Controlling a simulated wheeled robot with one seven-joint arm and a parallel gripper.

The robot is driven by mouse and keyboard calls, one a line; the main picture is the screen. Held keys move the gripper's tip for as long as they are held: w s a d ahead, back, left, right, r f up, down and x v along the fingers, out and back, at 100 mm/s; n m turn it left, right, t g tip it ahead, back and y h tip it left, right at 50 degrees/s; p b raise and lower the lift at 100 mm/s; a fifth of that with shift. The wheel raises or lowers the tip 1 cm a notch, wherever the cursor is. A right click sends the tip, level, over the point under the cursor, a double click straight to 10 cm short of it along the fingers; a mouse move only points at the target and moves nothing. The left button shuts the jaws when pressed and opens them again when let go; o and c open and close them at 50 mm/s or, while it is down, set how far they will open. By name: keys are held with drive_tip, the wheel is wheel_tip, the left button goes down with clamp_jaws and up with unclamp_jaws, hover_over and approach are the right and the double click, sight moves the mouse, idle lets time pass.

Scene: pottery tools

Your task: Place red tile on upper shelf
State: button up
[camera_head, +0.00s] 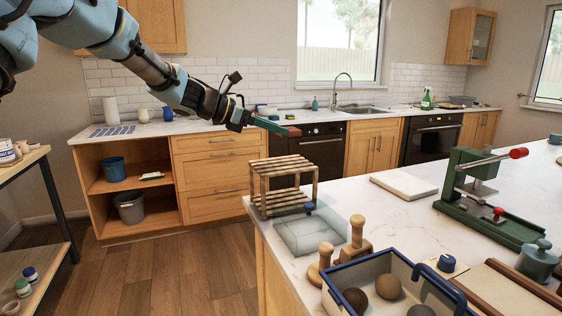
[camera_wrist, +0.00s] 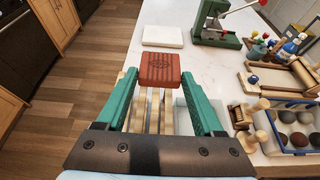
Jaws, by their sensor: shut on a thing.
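The red tile (camera_head: 294,131) is held at the tips of my gripper (camera_head: 283,129), in the air above the wooden slatted rack. In the wrist view the tile (camera_wrist: 160,69) has a grooved face and sits between the green fingertips (camera_wrist: 159,77). The rack (camera_head: 282,162) has an upper and a lower slatted shelf and stands near the counter's left corner. No tile shows on either shelf. In the wrist view the rack's slats (camera_wrist: 154,112) show below and between the fingers, partly hidden by them.
Wooden-handled stamps (camera_head: 355,238) and a blue-rimmed tray (camera_head: 345,306) with balls are nearer. A white slab (camera_head: 404,185) and a green press (camera_head: 470,200) stand to the right. Bare countertop (camera_head: 385,222) lies between.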

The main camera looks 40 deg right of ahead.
sight(274, 169)
wheel_tip(274, 169, down, 9)
drive_tip(key=shift+f+p, duration=0.1)
drive_tip(key=shift+p, duration=0.65)
drive_tip(key=o, duration=1.4)
drive_tip(key=b+v, duration=0.3)
drive_tip(key=v, duration=0.9)
drive_tip(key=a+f+m+t+y, duration=0.25)
drive_tip(key=a+f, duration=0.35)
drive_tip(key=a, duration=0.5)
drive_tip(key=a+f+m+t+y, duration=0.1)
drive_tip(key=a+f+m+y, duration=0.35)
drive_tip(key=a, duration=0.75)
drive_tip(key=s+a+f+m+t+y, duration=0.1)
drive_tip(key=s+a+m, duration=0.1)
drive_tip(key=a, duration=0.5)
drive_tip(key=s+a+f+m+t+y, duration=0.1)
drive_tip(key=a+f+m+y, duration=0.1)
drive_tip(key=a, duration=0.6)
drive_tip(key=s+a+f+m+t+y, duration=0.1)
drive_tip(key=a+m, duration=0.3)
drive_tip(key=a, duration=0.4)
drive_tip(key=shift+s+a+f+y, duration=0.15)
drive_tip(key=shift+s+f+y, duration=0.3)
drive_tip(key=shift+s+y, duration=0.35)
